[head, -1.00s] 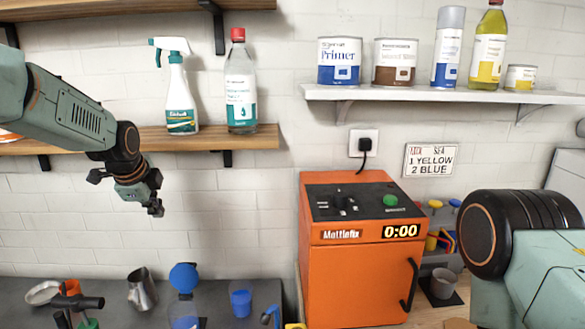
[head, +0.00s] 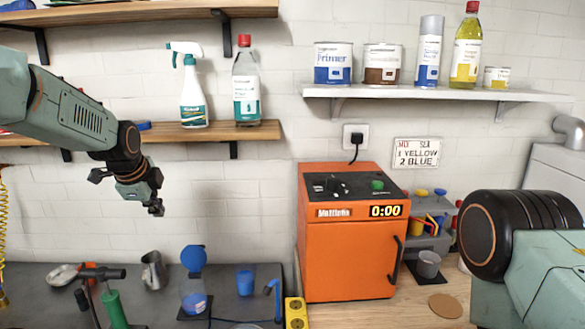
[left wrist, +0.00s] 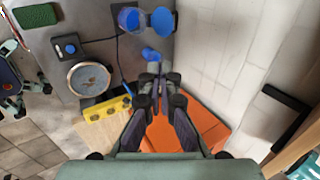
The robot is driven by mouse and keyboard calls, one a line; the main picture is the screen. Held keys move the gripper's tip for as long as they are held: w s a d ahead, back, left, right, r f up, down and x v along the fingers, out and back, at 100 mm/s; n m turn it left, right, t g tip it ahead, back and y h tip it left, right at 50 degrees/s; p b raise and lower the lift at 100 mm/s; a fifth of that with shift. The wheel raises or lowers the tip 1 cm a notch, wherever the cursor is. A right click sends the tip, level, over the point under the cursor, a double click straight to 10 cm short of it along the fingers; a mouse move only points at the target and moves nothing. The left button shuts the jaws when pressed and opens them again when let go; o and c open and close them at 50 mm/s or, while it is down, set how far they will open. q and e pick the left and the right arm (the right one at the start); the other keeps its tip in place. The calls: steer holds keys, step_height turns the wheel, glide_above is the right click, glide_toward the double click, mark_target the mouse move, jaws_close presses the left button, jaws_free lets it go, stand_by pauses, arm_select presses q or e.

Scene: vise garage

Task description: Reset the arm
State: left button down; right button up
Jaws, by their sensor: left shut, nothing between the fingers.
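My left arm comes in from the left in the head view, with the left gripper (head: 151,191) hanging in front of the white brick wall, below the wooden shelf. Its fingers are shut with nothing between them, and it touches nothing. In the left wrist view the left gripper (left wrist: 158,82) points down over the counter, with its fingers together. Part of my right arm shows at the right edge of the head view; its gripper is not in view.
An orange machine (head: 350,255) reading 0:00 stands on the counter. A wooden shelf (head: 190,135) holds a spray bottle (head: 193,90) and a clear bottle (head: 245,85). A white shelf (head: 430,97) holds cans and bottles. Blue cups, a metal jug (head: 153,270) and a green pump (head: 113,305) stand on the grey counter.

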arm_select(q)
steer(key=s+d+f+n+b, duration=0.2)
steer(key=s+f+n, duration=0.3)
steer(key=f, duration=0.5)
steer(key=s+d+f+n+b, duration=0.25)
steer(key=s+f+n, duration=0.25)
steer(key=f, duration=0.5)
steer(key=s+d+f+n+b, duration=0.25)
steer(key=s+f+n, duration=0.3)
steer(key=f, duration=0.45)
steer(key=s+f+g+b, duration=0.2)
steer(key=s+f+b, duration=0.2)
steer(key=s+f, duration=0.4)
steer(key=s+d+f+n+g+b, duration=0.1)
steer(key=s+f+b, duration=0.3)
steer(key=s, duration=1.1)
steer(key=s+f+n+g+b, duration=0.1)
steer(key=s+f+g+b, duration=0.2)
steer(key=s+f, duration=0.8)
steer(key=shift+s+d+f+b, duration=0.3)
steer(key=shift+s+b, duration=0.25)
steer(key=shift+b, duration=0.4)
arm_select(e)
step_height(320, 180, down, 20)
steer(key=shift+d, duration=0.1)
